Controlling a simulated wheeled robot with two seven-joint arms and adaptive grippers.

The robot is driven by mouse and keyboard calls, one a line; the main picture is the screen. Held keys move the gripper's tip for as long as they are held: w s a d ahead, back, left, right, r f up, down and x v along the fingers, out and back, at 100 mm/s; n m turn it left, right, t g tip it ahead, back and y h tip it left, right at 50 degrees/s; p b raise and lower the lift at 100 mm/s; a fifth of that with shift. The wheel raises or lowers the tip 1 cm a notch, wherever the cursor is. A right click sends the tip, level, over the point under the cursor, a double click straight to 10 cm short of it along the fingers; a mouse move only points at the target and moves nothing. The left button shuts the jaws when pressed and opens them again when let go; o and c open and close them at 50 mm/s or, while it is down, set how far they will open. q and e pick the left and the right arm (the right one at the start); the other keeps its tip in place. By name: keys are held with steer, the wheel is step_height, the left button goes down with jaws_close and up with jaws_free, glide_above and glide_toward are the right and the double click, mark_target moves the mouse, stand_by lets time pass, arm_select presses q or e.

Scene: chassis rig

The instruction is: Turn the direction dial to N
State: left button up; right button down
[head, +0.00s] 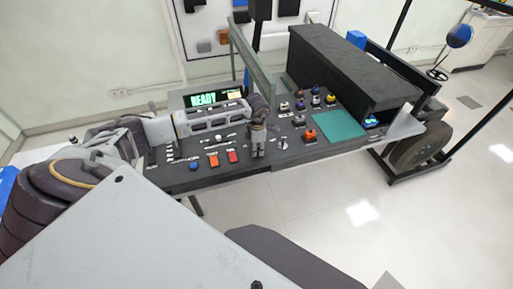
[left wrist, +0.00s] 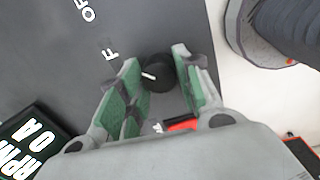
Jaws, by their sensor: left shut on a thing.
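The dial (left wrist: 158,74) is a round black knob with a white pointer mark, seen between the green-padded fingers of my left gripper (left wrist: 156,72) in the left wrist view. The white mark lies on the knob's left side. A white letter F is printed on the panel to the left of the knob; a partly hidden white marking shows below it. No N can be read. In the head view my left gripper (head: 257,149) points down at the front of the dark control panel (head: 185,180) and hides the knob. My right gripper is not in view.
A lit screen (head: 204,99) reads READY. Orange-red switches (head: 232,157) and a blue button (head: 193,166) sit left of my left gripper. Several coloured knobs, a teal mat (head: 338,125) and a long black box (head: 350,65) lie to the right.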

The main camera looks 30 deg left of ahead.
arm_select(q)
steer(key=shift+n, duration=0.3)
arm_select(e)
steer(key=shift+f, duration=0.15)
arm_select(q)
steer(key=shift+n+b, duration=0.4)
steer(key=shift+n, duration=0.3)
steer(key=n+b, duration=0.1)
steer(key=n, duration=0.2)
steer(key=shift+n, duration=1.8)
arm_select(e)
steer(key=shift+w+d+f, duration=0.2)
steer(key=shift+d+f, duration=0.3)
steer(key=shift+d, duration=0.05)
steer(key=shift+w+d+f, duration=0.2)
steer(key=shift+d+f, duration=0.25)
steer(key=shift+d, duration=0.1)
arm_select(q)
steer(key=o, duration=1)
steer(key=shift+o, duration=0.2)
